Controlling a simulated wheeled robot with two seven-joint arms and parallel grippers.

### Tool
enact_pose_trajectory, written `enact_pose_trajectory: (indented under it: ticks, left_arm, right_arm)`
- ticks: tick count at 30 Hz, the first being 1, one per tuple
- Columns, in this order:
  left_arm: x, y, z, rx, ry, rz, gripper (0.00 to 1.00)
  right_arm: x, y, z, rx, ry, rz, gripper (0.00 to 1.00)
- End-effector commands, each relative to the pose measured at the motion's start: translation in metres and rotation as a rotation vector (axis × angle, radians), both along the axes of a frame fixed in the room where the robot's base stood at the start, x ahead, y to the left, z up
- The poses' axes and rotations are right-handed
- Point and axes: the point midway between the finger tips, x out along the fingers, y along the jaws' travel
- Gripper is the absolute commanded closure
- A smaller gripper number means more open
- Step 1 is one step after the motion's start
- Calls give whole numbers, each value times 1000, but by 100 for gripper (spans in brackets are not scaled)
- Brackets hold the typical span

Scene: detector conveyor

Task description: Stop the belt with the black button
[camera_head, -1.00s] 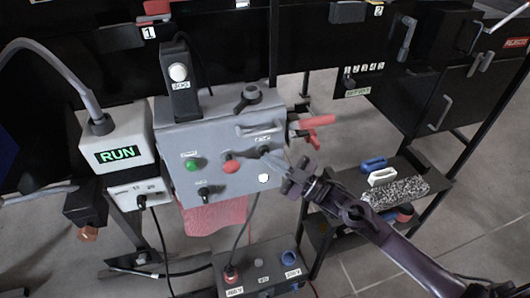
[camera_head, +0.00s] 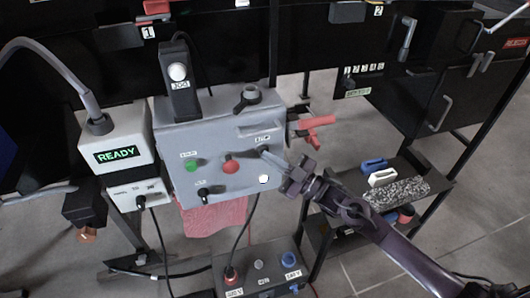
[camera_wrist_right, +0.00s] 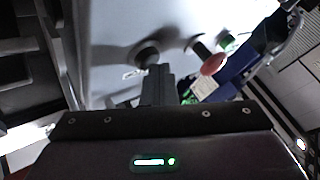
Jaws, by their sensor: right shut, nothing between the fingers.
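The grey control box (camera_head: 225,130) carries a green button (camera_head: 192,166), a red button (camera_head: 231,167) and, at its right, the black button (camera_head: 263,149) under a small label. My right gripper (camera_head: 269,156) is shut and empty, its fingertips at the black button and partly covering it. In the right wrist view the shut fingers (camera_wrist_right: 157,85) point at a dark round button (camera_wrist_right: 147,56); whether they touch it I cannot tell. The display box (camera_head: 117,153) reads READY in green. My left gripper is not in view.
A black box with a white button (camera_head: 178,72) stands on the control box. A red-handled part (camera_head: 317,121) sticks out at its right. A lower grey box (camera_head: 262,267) has cables. A shelf at right holds a speckled block (camera_head: 397,193) and blue and white handles.

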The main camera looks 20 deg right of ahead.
Motion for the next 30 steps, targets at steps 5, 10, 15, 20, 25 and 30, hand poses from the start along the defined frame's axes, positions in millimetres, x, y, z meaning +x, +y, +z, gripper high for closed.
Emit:
enact_pose_trajectory:
  ticks: [5, 10, 15, 20, 25, 30]
  left_arm:
    - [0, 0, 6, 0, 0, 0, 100]
    - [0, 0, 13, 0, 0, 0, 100]
    - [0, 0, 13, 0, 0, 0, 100]
    - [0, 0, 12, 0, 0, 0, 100]
    - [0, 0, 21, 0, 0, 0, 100]
    - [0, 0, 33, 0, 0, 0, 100]
  right_arm:
    - [-6, 0, 1, -1, 1, 0, 100]
    - [-16, 0, 1, -1, 1, 0, 100]
    - [-18, -1, 0, -1, -1, 0, 100]
    - [-18, -1, 0, -1, -1, 0, 100]
    - [-27, -1, 2, 0, 2, -1, 100]
    - [-45, -2, 2, -1, 2, 0, 100]
